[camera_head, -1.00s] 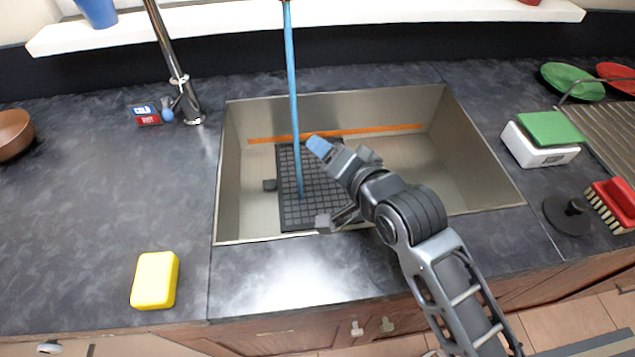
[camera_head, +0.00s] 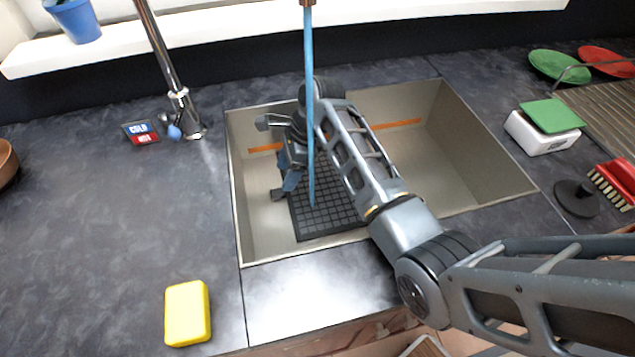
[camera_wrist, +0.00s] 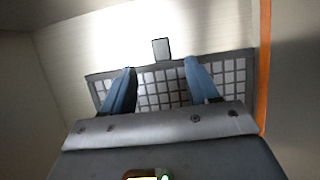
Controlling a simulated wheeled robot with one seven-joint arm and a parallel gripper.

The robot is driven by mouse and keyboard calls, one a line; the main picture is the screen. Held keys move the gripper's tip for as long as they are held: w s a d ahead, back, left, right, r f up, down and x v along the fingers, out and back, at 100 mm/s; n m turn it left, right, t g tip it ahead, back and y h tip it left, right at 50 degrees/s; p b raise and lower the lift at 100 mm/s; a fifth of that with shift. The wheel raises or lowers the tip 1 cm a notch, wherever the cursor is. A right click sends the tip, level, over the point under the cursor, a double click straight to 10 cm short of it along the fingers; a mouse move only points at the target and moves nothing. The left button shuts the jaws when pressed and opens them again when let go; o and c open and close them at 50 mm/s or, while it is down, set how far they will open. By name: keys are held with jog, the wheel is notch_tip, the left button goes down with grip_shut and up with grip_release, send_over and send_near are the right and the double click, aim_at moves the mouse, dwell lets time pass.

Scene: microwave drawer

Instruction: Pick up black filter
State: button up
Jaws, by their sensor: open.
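A black gridded filter mat (camera_head: 325,213) lies flat on the sink floor, with a small tab on its left side. The same grid (camera_wrist: 160,88) shows in the wrist view, with its small grey tab (camera_wrist: 161,49) at the far edge. My gripper (camera_head: 291,183) is inside the sink over the mat's left side. In the wrist view my gripper (camera_wrist: 160,66) is open, with its two blue fingertips apart and the tab lined up between them, a little beyond the tips. Nothing is held.
The steel sink walls (camera_head: 455,150) enclose my gripper. A faucet (camera_head: 180,105) is at the back left, a yellow sponge (camera_head: 188,313) at the front left, and a black round stopper (camera_head: 577,198) at right.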

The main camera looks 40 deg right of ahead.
aim_at(276, 192)
jog(key=x, duration=0.6)
jog(key=shift+w+a+f+p, duration=0.15)
jog(key=shift+a+f+p, duration=0.05)
jog(key=shift+p, duration=0.2)
grip_shut()
jog(key=shift+d+r, duration=0.1)
dwell(0.3)
